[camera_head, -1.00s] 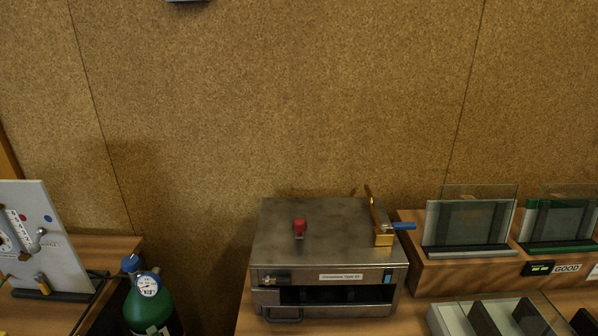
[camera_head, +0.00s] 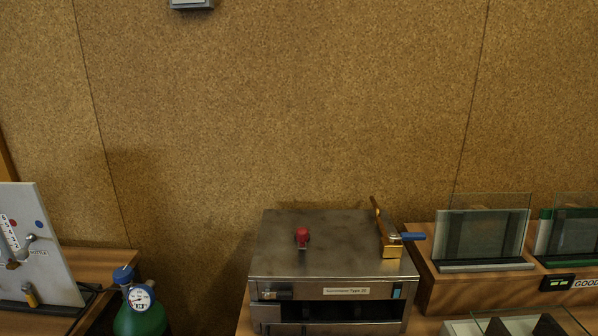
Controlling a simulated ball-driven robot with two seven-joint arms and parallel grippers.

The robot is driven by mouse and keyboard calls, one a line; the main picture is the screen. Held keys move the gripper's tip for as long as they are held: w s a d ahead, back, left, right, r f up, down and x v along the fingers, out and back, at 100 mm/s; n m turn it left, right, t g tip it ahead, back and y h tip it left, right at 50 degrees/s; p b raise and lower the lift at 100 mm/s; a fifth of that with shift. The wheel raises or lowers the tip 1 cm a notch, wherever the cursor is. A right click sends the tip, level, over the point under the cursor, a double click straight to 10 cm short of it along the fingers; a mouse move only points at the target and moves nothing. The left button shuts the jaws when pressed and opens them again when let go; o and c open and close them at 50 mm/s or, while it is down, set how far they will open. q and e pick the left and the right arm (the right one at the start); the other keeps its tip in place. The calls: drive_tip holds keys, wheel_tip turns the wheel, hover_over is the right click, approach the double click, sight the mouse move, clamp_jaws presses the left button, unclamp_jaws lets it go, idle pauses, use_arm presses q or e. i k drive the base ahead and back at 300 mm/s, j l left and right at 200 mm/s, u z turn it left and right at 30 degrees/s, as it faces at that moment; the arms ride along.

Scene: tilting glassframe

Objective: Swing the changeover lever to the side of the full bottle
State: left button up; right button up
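A white panel (camera_head: 46,262) stands at the left edge, cut off by the frame. It carries a blue dot (camera_head: 39,223), a red dot (camera_head: 12,222), a scale strip and a small metal handle with a round end (camera_head: 30,238). I cannot tell whether this handle is the changeover lever. A green bottle (camera_head: 140,320) with a blue top and a round white gauge (camera_head: 140,298) stands right of the panel, its lower part out of frame. The gauge reading is too small to tell. No second bottle shows. Neither gripper is in view.
A metal box machine (camera_head: 335,244) with a red knob (camera_head: 302,237) and a blue-handled brass part (camera_head: 390,238) stands in the middle. Glass panes (camera_head: 484,232) stand on a wooden block (camera_head: 445,290) at right. A cork-like wall is behind. A gap separates bottle and machine.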

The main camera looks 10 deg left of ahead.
sight(22, 254)
drive_tip(key=j+u, duration=0.1)
drive_tip(key=u, duration=0.7)
drive_tip(key=j+u, duration=0.1)
drive_tip(key=u, duration=0.35)
drive_tip(key=i+u, duration=0.1)
drive_tip(key=u, duration=0.3)
